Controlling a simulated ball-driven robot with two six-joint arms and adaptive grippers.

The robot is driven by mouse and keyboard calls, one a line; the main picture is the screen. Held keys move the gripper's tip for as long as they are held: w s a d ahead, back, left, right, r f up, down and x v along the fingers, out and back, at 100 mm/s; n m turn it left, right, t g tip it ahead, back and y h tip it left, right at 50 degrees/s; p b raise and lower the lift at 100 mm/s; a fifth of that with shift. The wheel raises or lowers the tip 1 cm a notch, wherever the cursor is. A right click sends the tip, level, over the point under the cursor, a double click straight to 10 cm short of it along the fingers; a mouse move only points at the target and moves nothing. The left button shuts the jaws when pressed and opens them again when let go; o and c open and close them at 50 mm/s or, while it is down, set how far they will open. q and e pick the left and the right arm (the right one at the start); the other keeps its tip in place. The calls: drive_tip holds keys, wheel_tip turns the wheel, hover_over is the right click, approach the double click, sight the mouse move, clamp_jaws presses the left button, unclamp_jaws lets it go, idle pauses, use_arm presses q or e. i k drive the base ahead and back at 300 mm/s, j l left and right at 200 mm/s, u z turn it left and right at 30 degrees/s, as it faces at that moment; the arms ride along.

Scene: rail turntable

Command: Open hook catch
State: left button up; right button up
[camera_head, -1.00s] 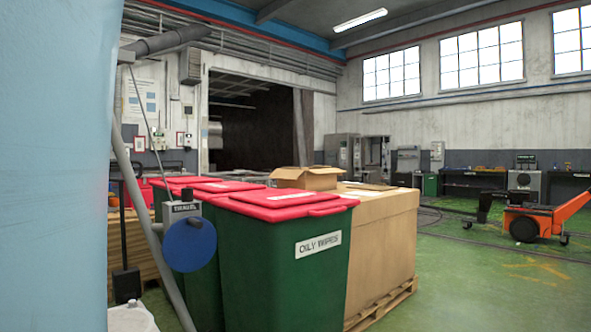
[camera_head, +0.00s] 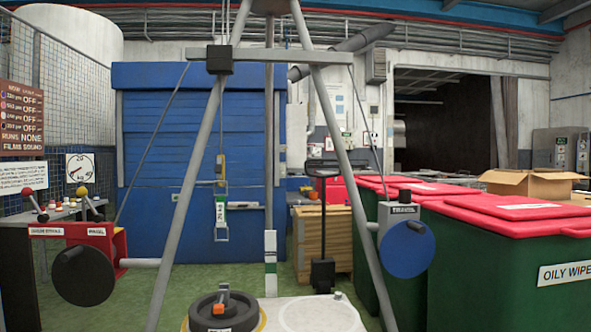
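A hanging yellow and grey block (camera_head: 220,167) is on a line in the middle of the tripod frame. Below it hangs a narrow metal loop with a green and white labelled piece (camera_head: 221,209), which may be the hook; its catch is too small to make out. A black ring-shaped weight (camera_head: 224,313) with an orange piece on top lies below on a pale round-cornered table. Neither of my grippers shows in the head view.
Grey tripod legs (camera_head: 190,190) straddle the table (camera_head: 275,310). A red box (camera_head: 85,240) with a black disc is at left, a blue disc (camera_head: 406,249) at right. Green bins with red lids (camera_head: 500,207) stand right; a blue shutter (camera_head: 150,150) is behind.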

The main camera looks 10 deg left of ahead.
sight(218, 167)
drive_tip(key=u, duration=0.8)
drive_tip(key=i+l, duration=0.3)
